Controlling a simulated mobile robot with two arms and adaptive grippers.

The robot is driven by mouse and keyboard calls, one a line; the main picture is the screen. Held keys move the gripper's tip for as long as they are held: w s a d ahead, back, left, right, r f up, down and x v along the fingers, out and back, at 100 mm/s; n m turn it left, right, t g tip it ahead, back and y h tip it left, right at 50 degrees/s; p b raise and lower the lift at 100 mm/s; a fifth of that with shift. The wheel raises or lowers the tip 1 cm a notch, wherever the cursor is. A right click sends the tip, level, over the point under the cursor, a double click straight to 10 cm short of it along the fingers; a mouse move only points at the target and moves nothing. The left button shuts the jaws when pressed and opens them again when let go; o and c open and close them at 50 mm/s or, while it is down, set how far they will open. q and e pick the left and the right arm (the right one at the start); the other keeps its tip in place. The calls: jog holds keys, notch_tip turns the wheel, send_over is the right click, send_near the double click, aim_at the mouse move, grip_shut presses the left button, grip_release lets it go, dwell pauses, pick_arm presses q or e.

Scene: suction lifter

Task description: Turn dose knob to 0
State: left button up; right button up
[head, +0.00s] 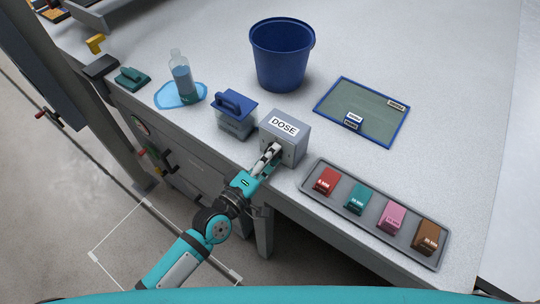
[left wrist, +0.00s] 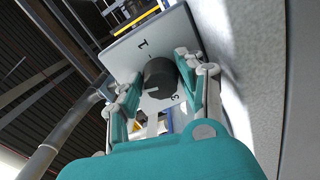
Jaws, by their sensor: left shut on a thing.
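The grey dose box (head: 287,130) with a white "DOSE" label stands at the front edge of the table. Its dark round dose knob (left wrist: 160,78) shows in the left wrist view on the box's face, with a "1" mark above it and a "3" mark below right. My left gripper (head: 272,152) reaches the front of the box; in the left wrist view its fingers (left wrist: 160,85) stand on both sides of the knob, shut on it. The knob's pointer and the "0" mark cannot be made out. My right gripper is not in view.
A tray (head: 375,213) with red, teal, pink and brown blocks lies right of the box. A blue-lidded container (head: 235,114) stands close left. A blue bucket (head: 282,58), a bottle (head: 181,76) and a blue-edged mat (head: 362,112) are farther back.

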pick_arm(q)
jog(key=shift+f+n, duration=0.1)
jog(key=shift+n, duration=1)
jog(key=o, duration=1)
jog(key=shift+o, duration=0.2)
jog(key=shift+s, duration=0.1)
jog(key=v, duration=1.2)
